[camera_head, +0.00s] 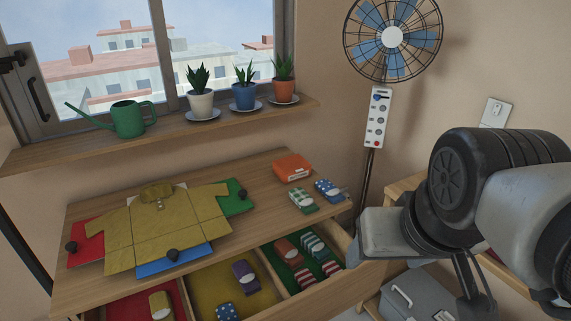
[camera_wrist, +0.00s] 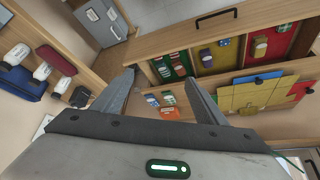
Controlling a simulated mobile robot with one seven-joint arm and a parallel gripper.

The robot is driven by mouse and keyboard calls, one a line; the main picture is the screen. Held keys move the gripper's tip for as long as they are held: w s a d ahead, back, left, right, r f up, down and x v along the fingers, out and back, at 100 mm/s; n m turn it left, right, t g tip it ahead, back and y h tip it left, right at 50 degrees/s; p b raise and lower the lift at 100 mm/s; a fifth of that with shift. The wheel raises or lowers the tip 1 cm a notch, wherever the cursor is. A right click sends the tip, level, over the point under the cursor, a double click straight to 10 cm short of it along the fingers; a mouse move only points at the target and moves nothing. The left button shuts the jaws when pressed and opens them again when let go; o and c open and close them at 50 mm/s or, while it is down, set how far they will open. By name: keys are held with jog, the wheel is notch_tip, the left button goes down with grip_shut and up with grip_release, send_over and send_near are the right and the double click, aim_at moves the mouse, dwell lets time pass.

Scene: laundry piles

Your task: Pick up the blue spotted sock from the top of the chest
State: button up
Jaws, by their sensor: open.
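The blue spotted sock (camera_head: 328,188) lies folded at the right end of the wooden chest top (camera_head: 200,195). A green checked sock (camera_head: 303,201) lies just to its left, and an orange folded cloth (camera_head: 292,167) lies behind them. In the wrist view the blue spotted sock (camera_wrist: 152,100) shows small between the fingers, beside the green checked sock (camera_wrist: 168,97). My gripper (camera_wrist: 158,77) is open and empty, with its fingers wide apart. In the head view my arm is at the right, apart from the sock.
The chest's open drawer (camera_head: 330,293) has red, yellow and green compartments with several socks, one also blue spotted. A yellow shirt (camera_head: 155,228) lies on coloured boards on the chest. A fan (camera_head: 392,37) stands behind. A grey box (camera_head: 420,292) is at lower right.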

jog(key=shift+o, duration=0.2)
jog(key=w+r, duration=0.3)
jog(key=w, duration=0.3)
jog(key=n+g+y, duration=0.2)
jog(key=n, duration=0.4)
send_over(330, 188)
jog(key=s+d, duration=0.1)
jog(key=s, duration=0.1)
notch_tip(330, 188, down, 23)
jog(key=shift+s+f+p, duration=0.1)
jog(key=shift+s+p, duration=0.05)
jog(key=shift+p, duration=0.3)
jog(key=shift+b+x, duration=0.55)
jog(key=shift+x, duration=2.2)
jog(key=shift+w+d, duration=0.1)
jog(key=shift+w, duration=0.1)
